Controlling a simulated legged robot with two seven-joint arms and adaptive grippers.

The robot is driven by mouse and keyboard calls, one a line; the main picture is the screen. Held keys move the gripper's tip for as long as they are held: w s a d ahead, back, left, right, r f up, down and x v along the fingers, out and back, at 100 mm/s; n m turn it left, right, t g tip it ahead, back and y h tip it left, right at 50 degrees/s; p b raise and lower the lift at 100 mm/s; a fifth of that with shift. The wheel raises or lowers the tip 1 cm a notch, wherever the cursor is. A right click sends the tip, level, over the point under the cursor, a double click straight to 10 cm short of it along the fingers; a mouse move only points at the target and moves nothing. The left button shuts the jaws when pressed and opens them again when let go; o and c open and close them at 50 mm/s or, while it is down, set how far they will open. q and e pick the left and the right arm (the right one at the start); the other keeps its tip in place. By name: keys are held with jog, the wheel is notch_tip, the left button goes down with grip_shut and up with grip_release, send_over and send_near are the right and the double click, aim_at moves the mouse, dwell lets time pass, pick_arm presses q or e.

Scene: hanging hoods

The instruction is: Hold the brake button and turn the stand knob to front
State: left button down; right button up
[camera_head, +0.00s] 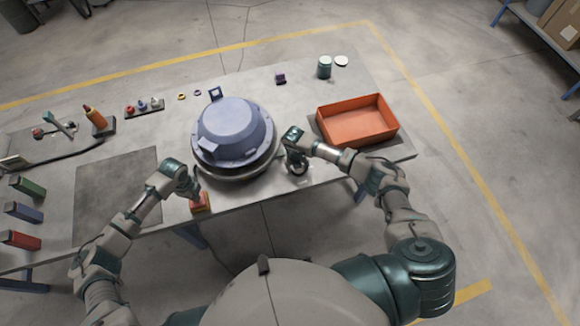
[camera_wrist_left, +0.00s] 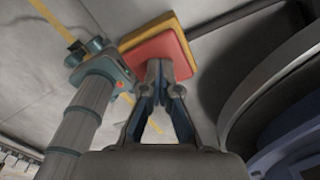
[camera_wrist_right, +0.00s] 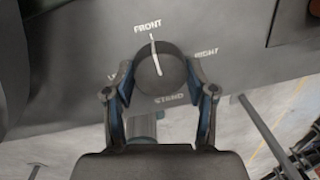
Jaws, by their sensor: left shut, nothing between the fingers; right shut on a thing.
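The brake button (camera_wrist_left: 155,55) is a red square pad on a yellow base. It also shows at the table's front edge in the head view (camera_head: 200,207). My left gripper (camera_wrist_left: 164,66) is shut and empty, its fingertips against the red pad. The stand knob (camera_wrist_right: 165,72) is a dark round knob with a white pointer line, directed at the FRONT label (camera_wrist_right: 148,28). RIGHT and STAND labels also show; the left label is partly hidden by a finger. My right gripper (camera_wrist_right: 162,90) is shut on the knob, one finger on each side. In the head view, my right gripper (camera_head: 296,160) hides the knob.
A blue-grey hood (camera_head: 236,128) sits on a round stand beside both grippers. An orange tray (camera_head: 358,138) lies to the right. A grey mat (camera_head: 115,190) and several small parts lie to the left and back. Jars (camera_head: 324,68) stand at the back right.

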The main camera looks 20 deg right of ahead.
pick_arm(q)
jog(key=shift+s+f, duration=0.1)
jog(key=shift+f, duration=0.05)
pick_arm(e)
jog(key=o, duration=1.2)
jog(key=r, duration=0.8)
jog(key=a+r, duration=0.1)
jog(key=r, duration=0.2)
jog(key=shift+w+r, duration=0.1)
jog(key=shift+r, duration=0.3)
